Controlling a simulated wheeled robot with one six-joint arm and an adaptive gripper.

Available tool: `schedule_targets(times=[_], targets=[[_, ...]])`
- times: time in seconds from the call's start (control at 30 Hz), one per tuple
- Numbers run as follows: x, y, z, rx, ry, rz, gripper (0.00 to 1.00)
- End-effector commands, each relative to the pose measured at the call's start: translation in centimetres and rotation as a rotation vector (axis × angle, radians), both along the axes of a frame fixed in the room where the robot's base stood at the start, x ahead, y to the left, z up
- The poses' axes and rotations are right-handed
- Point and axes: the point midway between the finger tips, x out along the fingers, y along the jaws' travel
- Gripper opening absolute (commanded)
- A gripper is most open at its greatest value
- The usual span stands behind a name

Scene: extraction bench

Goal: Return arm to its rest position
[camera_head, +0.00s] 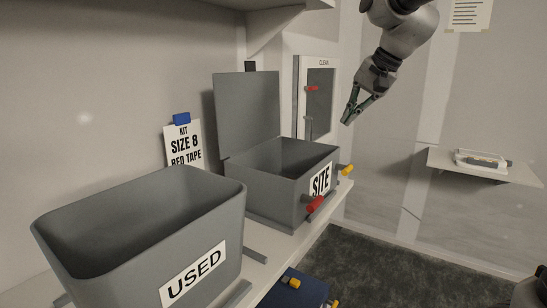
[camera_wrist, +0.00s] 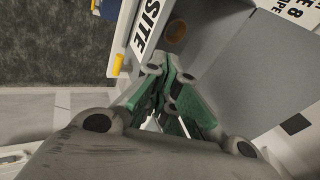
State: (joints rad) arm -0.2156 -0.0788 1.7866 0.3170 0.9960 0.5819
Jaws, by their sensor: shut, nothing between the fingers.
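My gripper (camera_head: 352,112) hangs in the air at the upper right of the head view, to the right of and above the open SITE box. Its green fingers also show in the wrist view (camera_wrist: 168,78), close together with nothing between them. My arm reaches down to it from the top edge of the head view. The gripper is apart from the boxes and the shelf.
The grey SITE box (camera_head: 262,197) stands open on the bench with its lid up. The open USED box (camera_head: 215,225) stands in front left. A wall shelf (camera_head: 520,174) holds a white tray at right. Dark floor lies between.

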Motion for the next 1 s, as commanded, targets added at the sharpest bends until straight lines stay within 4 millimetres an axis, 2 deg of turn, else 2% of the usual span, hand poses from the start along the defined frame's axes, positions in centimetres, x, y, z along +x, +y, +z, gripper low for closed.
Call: schedule_targets(times=[0.03,0.17,0.2,0.3,0.4,0.47,0.53,0.67,1.0], targets=[[-3.2,-2.5,-1.6,-0.092,-0.017,0.092,0.00],[-11.4,-8.4,-6.1,-0.316,-0.036,0.342,0.00],[-14.1,-10.0,-7.3,-0.371,-0.036,0.400,0.00],[-20.3,-13.5,-10.5,-0.469,-0.018,0.480,0.00],[-24.8,-15.5,-12.6,-0.509,-0.007,0.457,0.00],[-26.3,-16.1,-13.0,-0.516,-0.016,0.436,0.00],[-27.1,-16.5,-12.6,-0.520,-0.045,0.409,0.00],[-27.3,-16.8,-11.8,-0.527,-0.078,0.379,0.00],[-27.3,-16.9,-11.7,-0.524,-0.075,0.373,0.00]])
